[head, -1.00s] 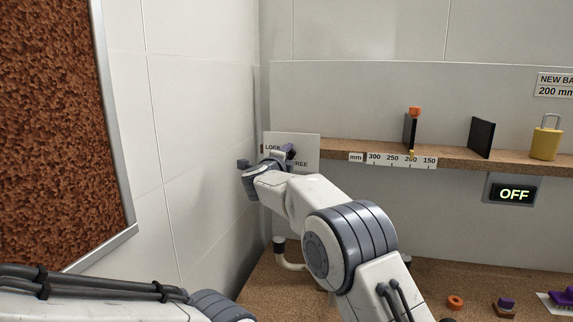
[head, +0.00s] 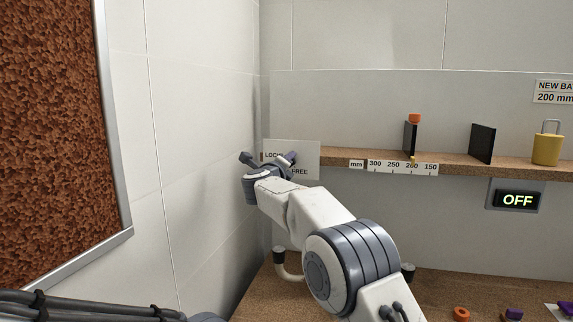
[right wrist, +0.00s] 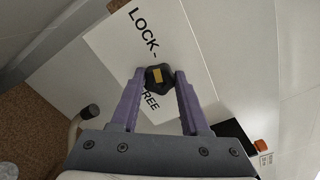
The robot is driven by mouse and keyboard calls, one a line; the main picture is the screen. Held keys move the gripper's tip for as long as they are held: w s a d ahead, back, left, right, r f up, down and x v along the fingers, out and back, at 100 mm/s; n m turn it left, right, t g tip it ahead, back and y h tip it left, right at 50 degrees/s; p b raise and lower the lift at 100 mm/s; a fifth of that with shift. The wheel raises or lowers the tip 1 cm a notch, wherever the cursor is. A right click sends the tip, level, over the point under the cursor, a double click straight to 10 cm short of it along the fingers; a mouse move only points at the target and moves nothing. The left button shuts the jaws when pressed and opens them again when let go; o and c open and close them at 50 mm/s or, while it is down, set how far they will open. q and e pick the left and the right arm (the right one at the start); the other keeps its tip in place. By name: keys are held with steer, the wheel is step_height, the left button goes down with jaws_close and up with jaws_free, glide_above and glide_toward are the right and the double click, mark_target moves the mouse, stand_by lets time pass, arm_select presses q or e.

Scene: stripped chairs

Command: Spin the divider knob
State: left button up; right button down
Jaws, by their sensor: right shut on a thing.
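The black knob (right wrist: 158,76) with a yellow mark sits on a white plate (right wrist: 188,48) reading LOCK and FREE. My right gripper (right wrist: 159,80) is shut on the knob, one purple finger on each side. In the head view the right gripper (head: 269,160) is at the plate (head: 308,150) on the left of the back panel, and hides the knob there. A black divider (head: 410,138) with an orange top (head: 414,118) stands on the shelf, its yellow pointer near 200 on the mm scale (head: 375,167). My left gripper is out of view.
A second black panel (head: 481,144) and a yellow padlock-like block (head: 547,150) stand on the shelf (head: 455,160). An OFF display (head: 515,199) hangs below. The left wall is close beside my right gripper. A bent pipe (head: 284,268) rises from the lower bench.

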steer(key=shift+f, duration=0.1)
steer(key=shift+c, duration=1.9)
jaws_free()
steer(key=shift+s, duration=0.1)
steer(key=b+v, duration=0.4)
steer(key=v, duration=0.6)
steer(key=shift+s, duration=0.1)
